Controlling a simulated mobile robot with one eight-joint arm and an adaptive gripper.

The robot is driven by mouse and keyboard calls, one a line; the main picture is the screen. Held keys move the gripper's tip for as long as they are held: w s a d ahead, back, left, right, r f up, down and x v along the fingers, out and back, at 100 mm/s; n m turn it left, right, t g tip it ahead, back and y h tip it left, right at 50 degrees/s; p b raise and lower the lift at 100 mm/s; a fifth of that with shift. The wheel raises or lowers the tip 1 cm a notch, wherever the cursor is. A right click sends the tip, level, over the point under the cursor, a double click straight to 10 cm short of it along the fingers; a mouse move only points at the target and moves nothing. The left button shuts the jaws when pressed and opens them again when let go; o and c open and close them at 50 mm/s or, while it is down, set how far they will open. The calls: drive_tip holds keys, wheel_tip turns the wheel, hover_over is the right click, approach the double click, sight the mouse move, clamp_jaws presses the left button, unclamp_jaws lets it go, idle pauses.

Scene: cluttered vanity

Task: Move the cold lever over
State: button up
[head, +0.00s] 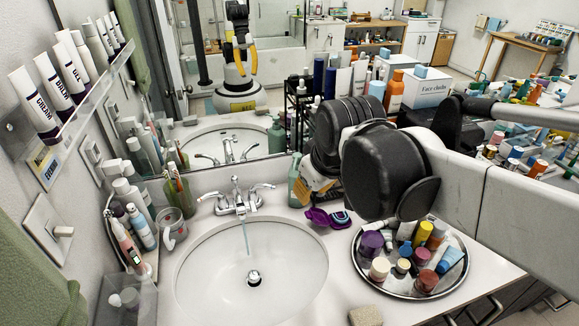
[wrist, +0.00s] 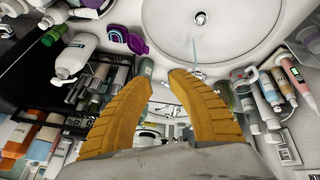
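The chrome faucet (head: 239,205) stands behind the sink, with a thin stream of water falling from its spout. It has a left lever (head: 210,197) and a right lever (head: 264,187). I see no mark that tells which is cold. My gripper (wrist: 161,73) shows in the wrist view as two orange-yellow fingers with a gap between their tips and nothing held. The right finger hides much of the faucet there. I cannot tell whether a finger touches a lever.
The white sink basin (head: 205,280) is below the faucet. A green soap bottle (head: 297,180) and a purple item (head: 322,217) are close on the right. A round tray (head: 363,275) of small bottles is farther right. A clear mug (head: 174,226) and several tubes stand left.

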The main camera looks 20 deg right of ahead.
drive_tip(key=shift+m, duration=0.9)
drive_tip(key=w, duration=0.3)
drive_tip(key=w+r+p, duration=0.1)
drive_tip(key=w, duration=0.2)
drive_tip(key=shift+r, duration=0.15)
clamp_jaws()
drive_tip(key=w+a+f+m+g+h+p, duration=0.15)
drive_tip(key=w+f+m, duration=0.3)
drive_tip(key=w, duration=0.65)
drive_tip(key=w+f+m+g+p, duration=0.15)
drive_tip(key=w+f+m, duration=0.3)
drive_tip(key=w, duration=0.65)
wheel_tip(320, 180, down, 11)
drive_tip(key=b, duration=0.3)
drive_tip(key=shift+a+n+t+b, duration=0.15)
drive_tip(key=shift+n+t+b, duration=0.15)
drive_tip(key=shift+n+t, duration=0.1)
drive_tip(key=shift+s, duration=0.1)
